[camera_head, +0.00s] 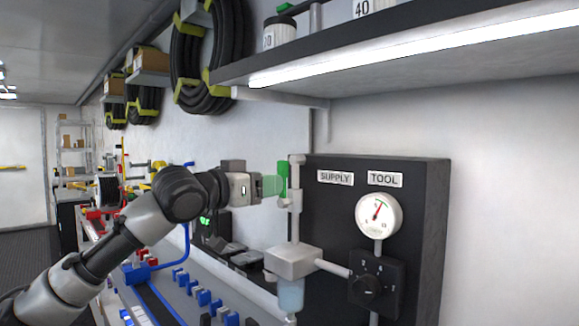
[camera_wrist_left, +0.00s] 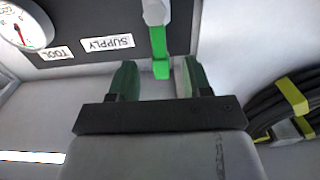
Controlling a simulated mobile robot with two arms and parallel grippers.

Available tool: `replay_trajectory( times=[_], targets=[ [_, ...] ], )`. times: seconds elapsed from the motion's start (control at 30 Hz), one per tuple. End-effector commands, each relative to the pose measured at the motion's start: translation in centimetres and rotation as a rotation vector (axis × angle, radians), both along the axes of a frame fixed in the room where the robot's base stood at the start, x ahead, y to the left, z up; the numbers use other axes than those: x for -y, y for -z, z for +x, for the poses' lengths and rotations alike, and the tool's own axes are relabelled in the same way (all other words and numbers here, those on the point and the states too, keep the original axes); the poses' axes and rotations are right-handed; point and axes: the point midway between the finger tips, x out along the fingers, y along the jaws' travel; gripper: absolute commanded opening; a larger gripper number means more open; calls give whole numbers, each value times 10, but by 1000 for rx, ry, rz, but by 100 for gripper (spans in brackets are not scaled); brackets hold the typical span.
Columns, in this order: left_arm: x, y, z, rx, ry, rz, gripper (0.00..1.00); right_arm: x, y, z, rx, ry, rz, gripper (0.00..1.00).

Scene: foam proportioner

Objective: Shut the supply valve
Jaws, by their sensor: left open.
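The supply valve has a green lever (camera_head: 283,178) that stands upright beside the grey vertical pipe (camera_head: 296,190), left of the SUPPLY label (camera_head: 335,178). My left gripper (camera_head: 270,186) comes in from the left at lever height and is open. In the left wrist view the green lever (camera_wrist_left: 158,45) reaches down with its tip between the two green fingers of my left gripper (camera_wrist_left: 160,72). Gaps show on both sides of the lever, so the fingers are not closed on it. The lever's lower part is partly hidden in the head view. My right gripper is not in view.
A black panel (camera_head: 425,220) carries a round gauge (camera_head: 379,214), a TOOL label (camera_head: 385,179) and a black knob (camera_head: 367,286). A grey block (camera_head: 293,262) sits below the valve. A lit shelf (camera_head: 420,62) hangs above. Coiled black hoses (camera_head: 190,75) hang on the wall.

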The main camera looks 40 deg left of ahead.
Motion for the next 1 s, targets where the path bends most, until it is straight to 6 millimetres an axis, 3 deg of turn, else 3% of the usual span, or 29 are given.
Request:
replay_trajectory(
  times=[0.03, 0.27, 0.5, 0.83, 1.0],
  targets=[
    [2, -8, 8, 0, 4, -5, 49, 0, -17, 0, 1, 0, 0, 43],
    [6, -7, 43, 2, 5, -4, 49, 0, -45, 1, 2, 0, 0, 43],
    [6, -2, 65, 2, 1, -1, 49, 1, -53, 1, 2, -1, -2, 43],
    [7, 0, 67, 0, 1, 1, 49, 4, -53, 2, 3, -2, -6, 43],
    [7, 0, 67, 0, 1, 1, 23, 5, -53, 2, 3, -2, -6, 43]
  ],
)
